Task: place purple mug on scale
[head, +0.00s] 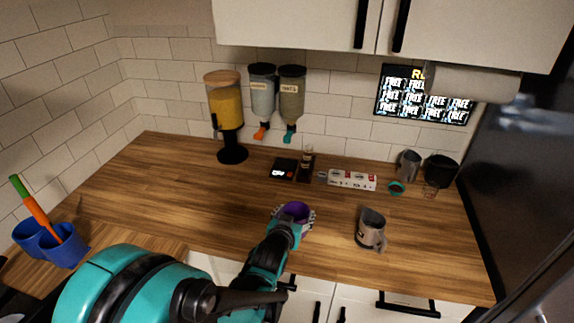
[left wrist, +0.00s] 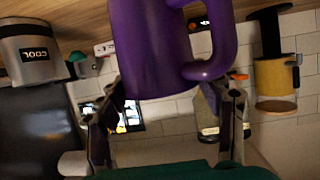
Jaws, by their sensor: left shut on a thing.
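The purple mug (head: 296,209) is held in my left gripper (head: 292,220) over the front middle of the wooden counter. In the left wrist view, which looks upside down, the mug (left wrist: 150,50) fills the upper middle with its handle to the right. The fingers are on either side of it. The scale appears to be the small black square with a lit display (head: 283,169), lying further back on the counter, apart from the mug. Whether the mug touches the counter is hard to tell. My right gripper is not in view.
A dark stand with a small bottle (head: 306,163) is right beside the scale. A grey metal pitcher (head: 371,230) stands right of the mug. Dispensers (head: 228,115) line the back. Blue cups (head: 64,249) are at left. Counter between mug and scale is clear.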

